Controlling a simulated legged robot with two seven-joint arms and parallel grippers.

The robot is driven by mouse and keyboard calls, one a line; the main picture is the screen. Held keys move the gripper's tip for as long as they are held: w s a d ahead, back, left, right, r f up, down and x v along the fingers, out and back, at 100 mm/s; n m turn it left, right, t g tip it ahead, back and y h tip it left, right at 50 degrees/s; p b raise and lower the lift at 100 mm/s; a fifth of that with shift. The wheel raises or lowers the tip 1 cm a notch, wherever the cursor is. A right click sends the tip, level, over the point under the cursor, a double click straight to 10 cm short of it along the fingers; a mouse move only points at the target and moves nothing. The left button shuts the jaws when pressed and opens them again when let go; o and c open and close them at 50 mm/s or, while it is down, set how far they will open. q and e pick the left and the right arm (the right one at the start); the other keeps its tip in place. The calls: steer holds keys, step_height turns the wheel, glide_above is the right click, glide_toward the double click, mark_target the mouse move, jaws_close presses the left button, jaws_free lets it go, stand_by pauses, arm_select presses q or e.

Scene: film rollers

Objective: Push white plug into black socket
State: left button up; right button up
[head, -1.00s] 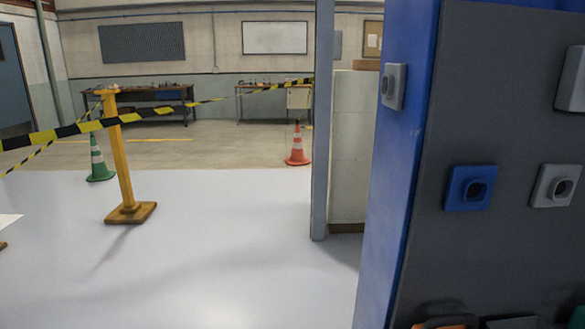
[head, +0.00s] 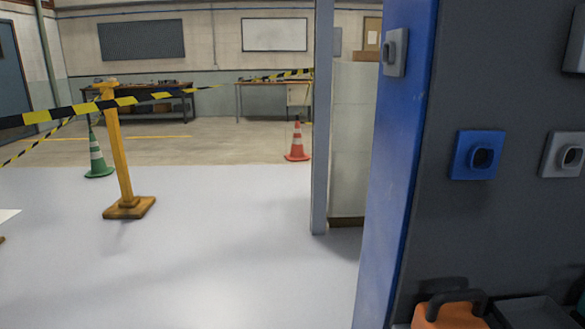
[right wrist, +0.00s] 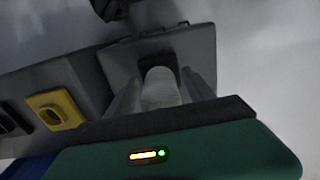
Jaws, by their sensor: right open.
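The white plug (right wrist: 160,92) shows in the right wrist view, upright between the two fingers of my right gripper (right wrist: 162,95). The fingers are open, one on each side of the plug. The plug's far end meets a dark opening, perhaps the black socket (right wrist: 170,60), on a grey plate (right wrist: 185,48). I cannot tell how deep the plug sits in it. Neither gripper shows in the head view, and my left gripper is in no view.
The dark panel in the head view carries a blue socket (head: 478,155) and a grey socket (head: 565,155). An orange case (head: 450,312) lies below. A yellow socket (right wrist: 55,109) is left of the plug in the wrist view. Open floor (head: 200,230) lies left.

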steer(key=shift+p, duration=0.5)
stand_by(0.5)
jaws_close()
stand_by(0.4)
steer(key=shift+r, duration=0.1)
steer(key=shift+r+p, duration=2.8)
steer(key=shift+r, duration=0.15)
